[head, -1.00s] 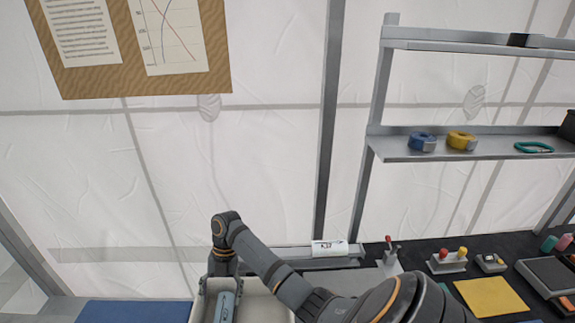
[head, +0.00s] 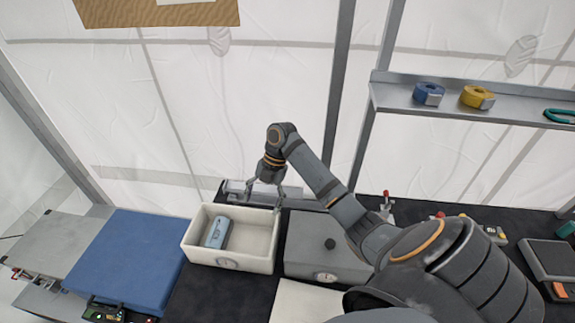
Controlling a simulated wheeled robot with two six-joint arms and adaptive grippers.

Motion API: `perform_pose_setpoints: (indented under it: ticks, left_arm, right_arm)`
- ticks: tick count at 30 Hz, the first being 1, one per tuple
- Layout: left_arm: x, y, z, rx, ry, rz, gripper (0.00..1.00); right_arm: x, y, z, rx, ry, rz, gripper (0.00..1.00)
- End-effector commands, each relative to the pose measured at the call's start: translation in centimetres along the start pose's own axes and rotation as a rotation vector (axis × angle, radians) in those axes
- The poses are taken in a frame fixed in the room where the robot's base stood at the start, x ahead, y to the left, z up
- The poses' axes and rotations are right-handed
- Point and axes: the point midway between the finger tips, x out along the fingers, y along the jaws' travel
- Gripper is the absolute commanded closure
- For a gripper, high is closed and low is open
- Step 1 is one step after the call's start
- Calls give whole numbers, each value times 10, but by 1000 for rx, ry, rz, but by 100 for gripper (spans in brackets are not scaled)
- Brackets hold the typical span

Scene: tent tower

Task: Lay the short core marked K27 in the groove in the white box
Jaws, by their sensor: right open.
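The white box (head: 262,265) stands on the dark bench in the middle of the head view. A rounded blue-grey block (head: 217,232) lies in its left part; I can read no mark on it and cannot make out a groove. My right gripper (head: 264,197) is open, fingers down, at the box's back right edge. Behind it, a pale piece (head: 291,191) lies on a grey rail, partly hidden by the fingers. Its marking cannot be read now. My left gripper is not in view.
A blue mat (head: 130,258) lies to the left. A shelf (head: 445,109) with a blue and a yellow roll of tape is at upper right. The right arm covers part of the bench.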

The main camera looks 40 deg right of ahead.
Motion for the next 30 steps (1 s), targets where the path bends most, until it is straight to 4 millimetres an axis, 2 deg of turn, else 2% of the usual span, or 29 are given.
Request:
perform_pose_setpoints:
  ticks: [6,12,18,30]
  left_arm:
    - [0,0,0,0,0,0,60]
    - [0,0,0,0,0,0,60]
    - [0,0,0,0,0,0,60]
    - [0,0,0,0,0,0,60]
  right_arm:
    - [-47,-5,3,132,-38,61,22]
    - [-75,-8,2,217,-53,98,22]
    - [-83,-9,1,245,-55,109,22]
    - [-83,-9,1,245,-55,109,22]
